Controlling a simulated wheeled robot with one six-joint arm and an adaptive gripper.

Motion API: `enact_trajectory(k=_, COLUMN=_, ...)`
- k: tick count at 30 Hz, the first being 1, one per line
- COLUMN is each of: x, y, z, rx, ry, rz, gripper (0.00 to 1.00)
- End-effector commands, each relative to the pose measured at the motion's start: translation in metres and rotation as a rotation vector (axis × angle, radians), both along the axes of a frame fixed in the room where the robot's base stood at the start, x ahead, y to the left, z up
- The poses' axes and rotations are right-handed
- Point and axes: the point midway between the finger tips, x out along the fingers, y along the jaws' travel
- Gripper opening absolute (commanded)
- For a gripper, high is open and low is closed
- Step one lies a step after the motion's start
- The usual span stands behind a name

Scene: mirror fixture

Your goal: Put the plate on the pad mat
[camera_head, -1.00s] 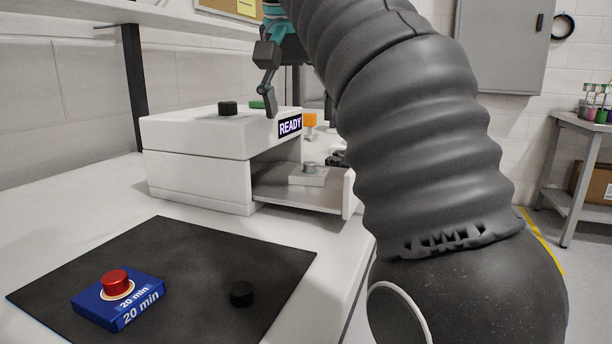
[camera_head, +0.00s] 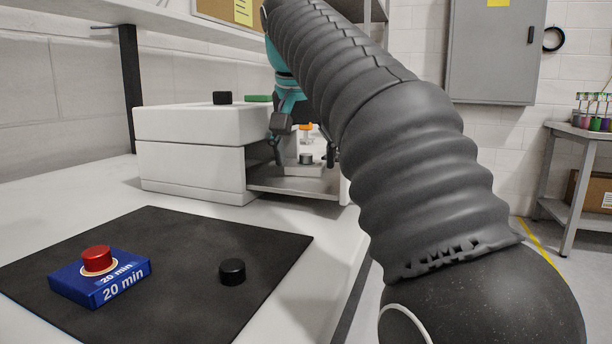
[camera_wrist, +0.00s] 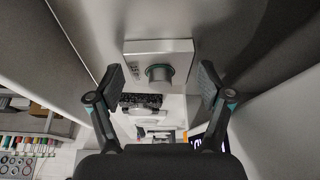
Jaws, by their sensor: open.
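The plate (camera_head: 290,170), a pale flat block with a round grey post (camera_head: 306,158) on top, sits in the open bay of the white machine (camera_head: 190,160). The wrist view shows the plate (camera_wrist: 180,50) and its post (camera_wrist: 159,74) between my fingers. My gripper (camera_head: 304,156) is at the bay opening. It is open, with one finger on each side of the post and clear gaps in the wrist view (camera_wrist: 161,76). The pad mat (camera_head: 185,255) is a dark sheet lying flat on the near bench.
On the mat are a blue "20 min" block (camera_head: 125,283) with a red knob (camera_head: 97,260) and a small black knob (camera_head: 232,271). Mat space between and behind them is bare. The machine's top and side walls border the bay. A grey side table (camera_head: 585,132) stands far right.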

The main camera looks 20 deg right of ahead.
Motion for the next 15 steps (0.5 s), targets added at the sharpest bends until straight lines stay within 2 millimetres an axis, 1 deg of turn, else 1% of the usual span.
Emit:
enact_trajectory(k=1, x=0.0006, y=-0.0006, z=-0.0035, rx=0.0, ry=0.0, rz=0.0, gripper=0.79)
enact_trajectory(k=7, x=0.0009, y=-0.0006, z=-0.0027, rx=0.001, ry=0.0, rz=0.0, gripper=0.79)
enact_trajectory(k=8, x=0.0009, y=-0.0006, z=-0.0027, rx=0.001, ry=0.0, rz=0.0, gripper=0.74)
enact_trajectory(k=9, x=0.0009, y=-0.0006, z=-0.0027, rx=0.001, ry=0.0, rz=0.0, gripper=0.64)
enact_trajectory(k=11, x=0.0009, y=-0.0006, z=-0.0027, rx=0.001, ry=0.0, rz=0.0, gripper=0.49)
enact_trajectory(k=12, x=0.0009, y=-0.0006, z=-0.0027, rx=0.001, ry=0.0, rz=0.0, gripper=0.39)
enact_trajectory(k=15, x=0.0008, y=-0.0007, z=-0.0023, rx=0.0, ry=-0.001, rz=0.0, gripper=0.19)
